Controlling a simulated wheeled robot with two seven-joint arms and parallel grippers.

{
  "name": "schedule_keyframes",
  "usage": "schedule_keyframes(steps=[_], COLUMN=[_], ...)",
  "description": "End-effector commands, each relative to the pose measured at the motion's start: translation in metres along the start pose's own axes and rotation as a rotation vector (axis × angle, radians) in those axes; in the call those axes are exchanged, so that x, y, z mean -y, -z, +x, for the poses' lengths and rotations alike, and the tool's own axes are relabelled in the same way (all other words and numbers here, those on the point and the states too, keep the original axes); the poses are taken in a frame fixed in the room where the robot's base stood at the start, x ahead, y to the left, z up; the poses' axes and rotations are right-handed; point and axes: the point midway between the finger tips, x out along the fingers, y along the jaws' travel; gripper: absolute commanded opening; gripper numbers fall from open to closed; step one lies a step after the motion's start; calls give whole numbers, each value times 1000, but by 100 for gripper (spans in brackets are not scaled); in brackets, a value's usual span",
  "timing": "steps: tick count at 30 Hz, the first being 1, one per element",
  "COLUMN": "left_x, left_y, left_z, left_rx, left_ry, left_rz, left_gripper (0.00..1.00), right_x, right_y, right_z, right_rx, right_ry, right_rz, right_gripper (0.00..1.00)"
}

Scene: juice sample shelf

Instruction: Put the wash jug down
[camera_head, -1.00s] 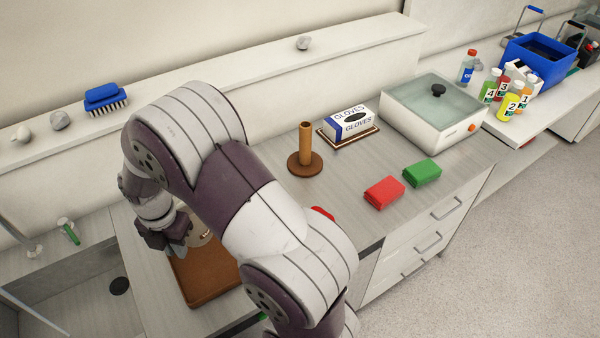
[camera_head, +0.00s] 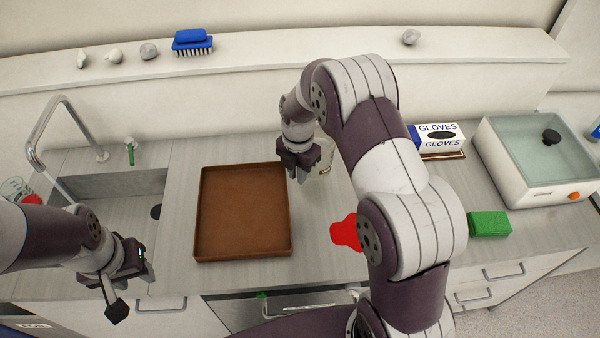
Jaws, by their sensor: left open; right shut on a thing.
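The wash jug (camera_head: 323,162) is a pale, see-through vessel, partly hidden behind my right gripper and arm. My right gripper (camera_head: 298,172) is shut on it. The jug is just right of the brown tray (camera_head: 243,252) in the head view. I cannot tell whether its base touches the counter. The tray lies flat on the counter and looks empty. My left gripper (camera_head: 128,285) is open and empty at the lower left, in front of the sink.
The sink (camera_head: 110,187) with its tap (camera_head: 45,140) is at left. A red object (camera_head: 345,232) lies beside my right arm. A green sponge (camera_head: 489,224), a glove box (camera_head: 438,137) and a lidded bath (camera_head: 535,150) stand at right. Bare counter lies in front of the jug.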

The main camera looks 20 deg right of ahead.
Motion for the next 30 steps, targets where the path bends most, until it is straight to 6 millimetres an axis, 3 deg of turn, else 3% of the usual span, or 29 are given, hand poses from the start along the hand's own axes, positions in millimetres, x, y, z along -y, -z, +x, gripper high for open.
schedule_keyframes(steps=[4,12,22,23,25,30], left_x=[0,0,0,0,0,0], left_y=[1,2,2,2,2,2], left_z=[-6,-21,-16,-16,-17,-17], left_rx=[0,0,0,1,0,0], left_ry=[0,0,0,0,0,0], left_rz=[0,0,0,0,0,0], left_gripper=[43,43,43,43,43,43], right_x=[-14,-16,-15,-15,-15,-15], right_y=[-9,-10,-10,-10,-10,-10], right_z=[9,48,54,54,53,53], right_rx=[1,1,2,0,0,0], right_ry=[-1,-1,-2,-1,-1,-1], right_rz=[0,1,1,1,1,1], right_gripper=[0,0,0,19,42,42])
